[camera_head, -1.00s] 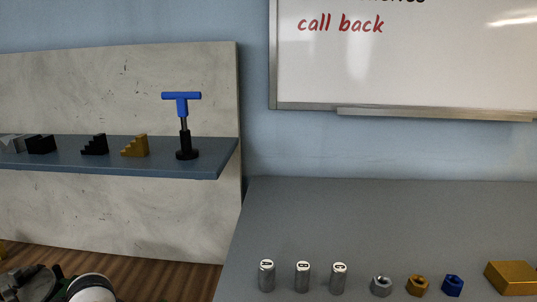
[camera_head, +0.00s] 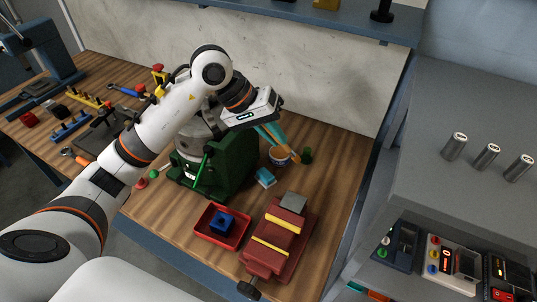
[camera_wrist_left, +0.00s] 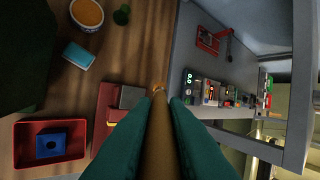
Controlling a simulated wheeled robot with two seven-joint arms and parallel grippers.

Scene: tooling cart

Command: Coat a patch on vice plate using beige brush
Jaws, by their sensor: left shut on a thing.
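My left gripper (camera_head: 272,133) has teal fingers. In the left wrist view the fingers (camera_wrist_left: 160,105) are shut on the beige brush (camera_wrist_left: 159,135), whose tip points away from the camera. The red vice (camera_head: 266,262) stands on the bench with yellow strips across it and a grey vice plate (camera_head: 294,202) at its far end. The plate also shows in the left wrist view (camera_wrist_left: 130,97), left of the brush tip. The gripper is in the air, behind the vice in the head view. I cannot tell any contact between brush and plate. My right gripper is not in view.
A small pot with orange contents (camera_wrist_left: 87,13) stands near a green knob-like item (camera_wrist_left: 122,14) and a light-blue block (camera_head: 265,177). A red tray (camera_head: 211,236) holds a blue block (camera_head: 223,222). A green machine (camera_head: 232,165) stands left. Devices (camera_head: 441,260) sit on the right-hand shelf.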

